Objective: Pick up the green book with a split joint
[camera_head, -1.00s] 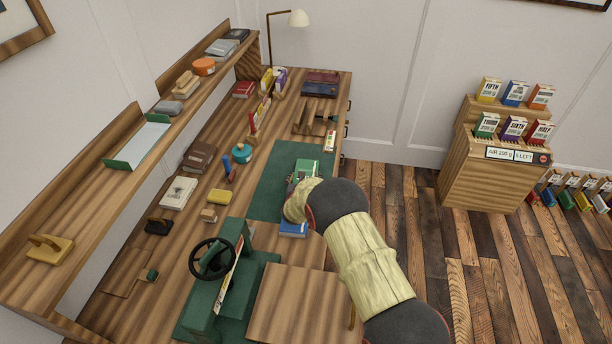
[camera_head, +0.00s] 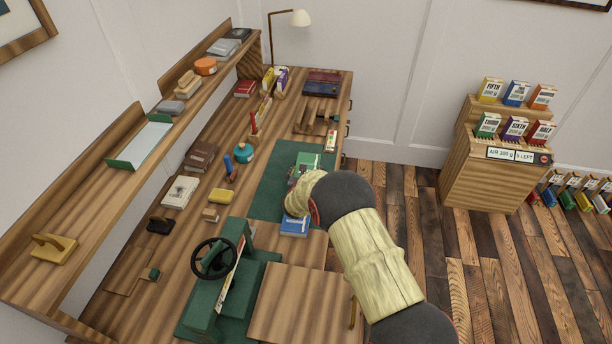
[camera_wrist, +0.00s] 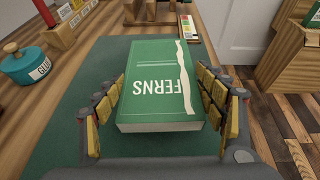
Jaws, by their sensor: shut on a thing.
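The green book (camera_wrist: 150,85) lies between my gripper's fingers in the wrist view. Its cover reads "FERNS", and a ragged pale split runs along its right side. My gripper (camera_wrist: 165,112) is shut on the book, with yellow-padded fingers at its left and right sides. In the head view the green book (camera_head: 308,160) shows only in part beyond my wrist, over the green mat (camera_head: 268,180). My gripper (camera_head: 300,178) is mostly hidden there by my arm. I cannot tell whether the book is clear of the mat.
A blue book (camera_head: 294,226) lies just in front of my gripper. A green press with a black wheel (camera_head: 213,258) stands at the front left. A teal glue pot (camera_head: 243,153) and yellow sponge-like block (camera_head: 220,196) are left of the mat.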

